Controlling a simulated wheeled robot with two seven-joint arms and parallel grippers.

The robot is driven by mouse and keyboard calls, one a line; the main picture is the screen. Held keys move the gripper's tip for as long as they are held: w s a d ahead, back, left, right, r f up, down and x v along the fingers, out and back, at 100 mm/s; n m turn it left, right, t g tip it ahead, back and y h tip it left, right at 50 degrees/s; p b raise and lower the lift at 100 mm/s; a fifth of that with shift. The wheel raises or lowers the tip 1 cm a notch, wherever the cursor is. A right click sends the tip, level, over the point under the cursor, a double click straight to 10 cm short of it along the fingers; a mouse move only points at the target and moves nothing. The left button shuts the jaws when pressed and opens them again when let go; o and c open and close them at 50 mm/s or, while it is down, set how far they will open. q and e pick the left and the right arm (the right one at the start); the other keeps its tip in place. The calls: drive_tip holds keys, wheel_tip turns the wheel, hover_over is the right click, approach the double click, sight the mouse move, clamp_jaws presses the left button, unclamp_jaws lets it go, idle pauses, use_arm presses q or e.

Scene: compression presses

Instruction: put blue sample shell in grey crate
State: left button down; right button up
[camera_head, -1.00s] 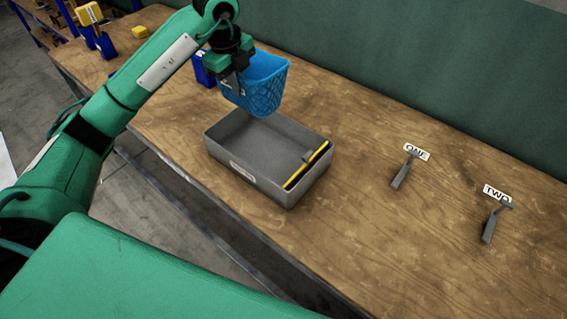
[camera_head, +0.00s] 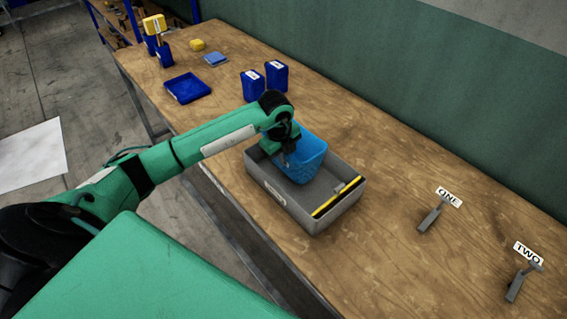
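The blue sample shell (camera_head: 305,160) is a light-blue, basket-like shell with a patterned wall. My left gripper (camera_head: 287,152) is at the shell's left rim, pointing down, and appears shut on that rim. The fingertips are partly hidden by the wrist and shell. My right gripper is not in view.
A yellow-and-black bar (camera_head: 337,196) lies along the crate's right end. Two dark blue bins (camera_head: 276,76) and a dark blue tray (camera_head: 187,88) stand farther back on the wooden bench. Grey stands by the labels ONE (camera_head: 449,197) and TWO (camera_head: 529,254) are at right.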

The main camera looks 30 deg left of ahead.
use_arm(q)
wheel_tip(320, 180, down, 4)
drive_tip(key=shift+f+p, duration=0.2)
drive_tip(key=shift+p, duration=0.1)
drive_tip(key=c, duration=1.6)
unclamp_jaws()
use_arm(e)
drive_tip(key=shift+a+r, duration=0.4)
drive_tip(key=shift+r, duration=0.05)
use_arm(q)
drive_tip(key=shift+r, duration=0.1)
